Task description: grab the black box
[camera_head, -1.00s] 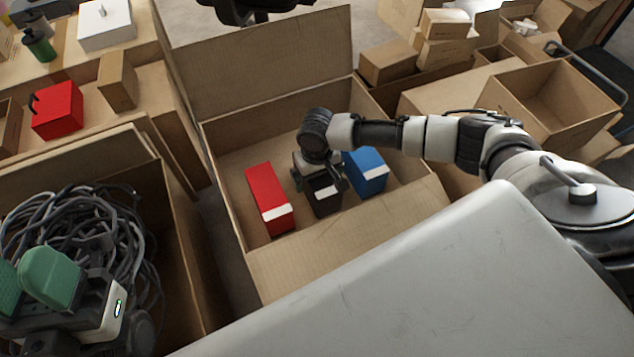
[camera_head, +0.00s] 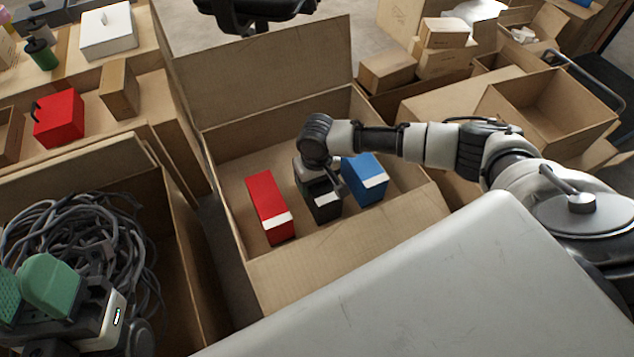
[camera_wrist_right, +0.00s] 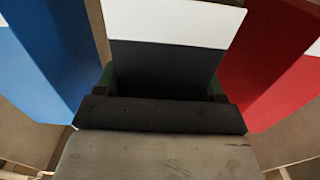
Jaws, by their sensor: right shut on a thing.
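The black box (camera_head: 325,209) with a white label stands in the open carton (camera_head: 232,208), between a red box (camera_head: 268,200) on the left and a blue box (camera_head: 366,185) on the right. My right gripper (camera_head: 318,184) reaches down from above and is shut on the black box. In the right wrist view the black box (camera_wrist_right: 165,65) sits between the fingers of the right gripper (camera_wrist_right: 162,85), with its white end showing. The arm hides part of the box in the head view.
The blue box (camera_wrist_right: 45,55) and the red box (camera_wrist_right: 268,60) flank the right gripper closely in the wrist view. A carton of grey cables (camera_head: 75,250) stands at the left. A red box with a handle (camera_head: 58,118) is on a carton further back.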

